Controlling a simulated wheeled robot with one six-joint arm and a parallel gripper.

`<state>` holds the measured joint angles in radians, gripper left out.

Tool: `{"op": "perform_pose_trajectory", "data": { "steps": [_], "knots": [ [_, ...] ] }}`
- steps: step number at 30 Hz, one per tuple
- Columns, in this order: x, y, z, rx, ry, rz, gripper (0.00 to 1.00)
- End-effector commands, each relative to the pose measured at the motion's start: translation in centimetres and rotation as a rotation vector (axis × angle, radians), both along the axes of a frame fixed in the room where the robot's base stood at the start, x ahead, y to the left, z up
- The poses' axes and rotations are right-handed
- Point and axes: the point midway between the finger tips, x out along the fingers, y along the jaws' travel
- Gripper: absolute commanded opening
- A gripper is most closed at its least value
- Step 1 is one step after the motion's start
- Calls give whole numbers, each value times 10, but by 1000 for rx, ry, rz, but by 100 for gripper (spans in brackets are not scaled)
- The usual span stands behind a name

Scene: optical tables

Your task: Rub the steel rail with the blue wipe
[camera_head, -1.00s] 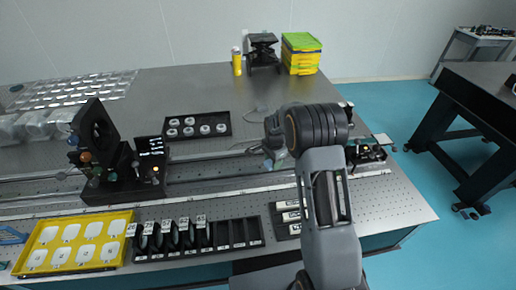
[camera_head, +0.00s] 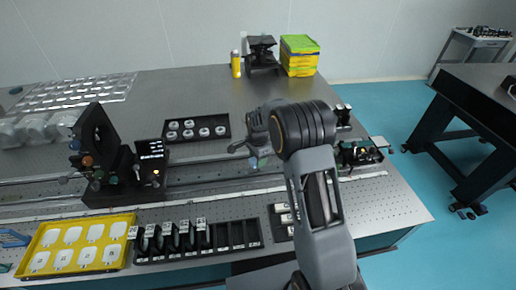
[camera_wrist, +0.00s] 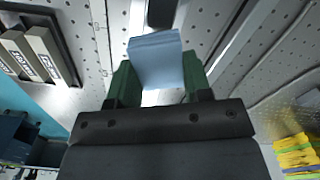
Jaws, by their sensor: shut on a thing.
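The blue wipe (camera_wrist: 155,62) is a folded pale-blue pad, held between the green fingertips of my gripper (camera_wrist: 158,80) in the wrist view. My gripper is shut on it. In the head view my gripper (camera_head: 254,160) hangs over the middle of the table, close to the steel rail (camera_head: 208,159), which runs left to right behind the perforated strip. In the wrist view a bright rail (camera_wrist: 233,38) runs diagonally to the right of the wipe. Whether the wipe touches the rail cannot be told.
A black optic mount (camera_head: 100,150) stands at the left, and a small green-black stage (camera_head: 360,155) at the right. A yellow tray (camera_head: 130,218), a black slotted holder (camera_head: 240,245) and a tray of round parts (camera_head: 197,119) lie around.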

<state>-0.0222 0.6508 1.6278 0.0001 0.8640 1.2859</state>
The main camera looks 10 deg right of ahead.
Motion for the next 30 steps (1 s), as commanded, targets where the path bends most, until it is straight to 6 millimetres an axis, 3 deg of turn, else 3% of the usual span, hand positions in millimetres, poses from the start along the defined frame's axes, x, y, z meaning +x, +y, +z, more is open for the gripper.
{"op": "perform_pose_trajectory", "data": {
  "steps": [12, 30],
  "knots": [
    [0, -1, 39, 0, -1, -2, 23],
    [0, -2, 40, 0, -1, -2, 23]
  ]
}}
